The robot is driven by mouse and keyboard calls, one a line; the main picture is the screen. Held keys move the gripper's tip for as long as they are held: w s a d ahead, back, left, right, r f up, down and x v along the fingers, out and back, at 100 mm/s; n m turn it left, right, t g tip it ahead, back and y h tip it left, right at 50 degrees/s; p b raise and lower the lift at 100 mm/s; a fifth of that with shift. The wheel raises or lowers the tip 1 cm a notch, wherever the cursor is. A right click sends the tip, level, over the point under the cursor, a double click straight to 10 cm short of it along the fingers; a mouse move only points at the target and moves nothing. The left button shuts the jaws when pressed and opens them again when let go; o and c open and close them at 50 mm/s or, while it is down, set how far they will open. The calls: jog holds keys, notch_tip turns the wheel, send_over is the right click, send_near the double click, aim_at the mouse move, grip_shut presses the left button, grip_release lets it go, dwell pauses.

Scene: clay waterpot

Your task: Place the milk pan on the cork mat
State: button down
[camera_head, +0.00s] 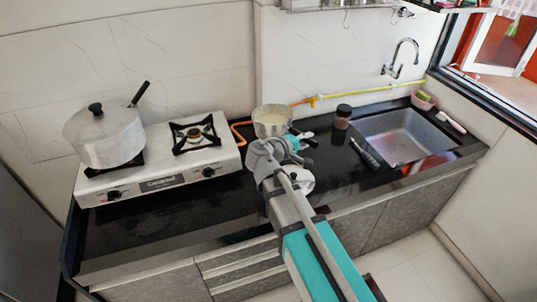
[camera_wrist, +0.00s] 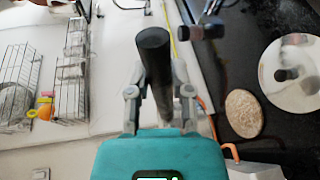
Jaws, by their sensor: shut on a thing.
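The milk pan (camera_head: 271,123) is a small metal pan with a pale cream inside. In the head view it is in front of the wall, right of the stove, and looks roughly level. My gripper (camera_head: 293,143) is at its right side, partly hidden by my arm. In the wrist view my gripper (camera_wrist: 158,92) is shut on the pan's dark round handle (camera_wrist: 153,50); the pan's bowl is out of that view. The cork mat (camera_wrist: 244,113) is a tan disc lying bare on the black counter; I cannot make it out in the head view.
A round metal lid (camera_wrist: 292,75) lies beside the mat. A white stove (camera_head: 160,165) with a large lidded pot (camera_head: 105,137) is at left. A dark-lidded jar (camera_head: 343,117) and the sink (camera_head: 405,135) are at right. An orange hose (camera_head: 240,130) runs behind the pan.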

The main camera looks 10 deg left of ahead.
jog(key=w+a+f+n+t+y+b, duration=0.1)
jog(key=w+f+b, duration=0.3)
jog(key=f+b, duration=0.6)
jog(key=shift+a+f+n+y, duration=0.15)
jog(key=shift+f+n+y, duration=0.15)
jog(key=shift+f+y, duration=0.4)
jog(key=shift+s, duration=0.15)
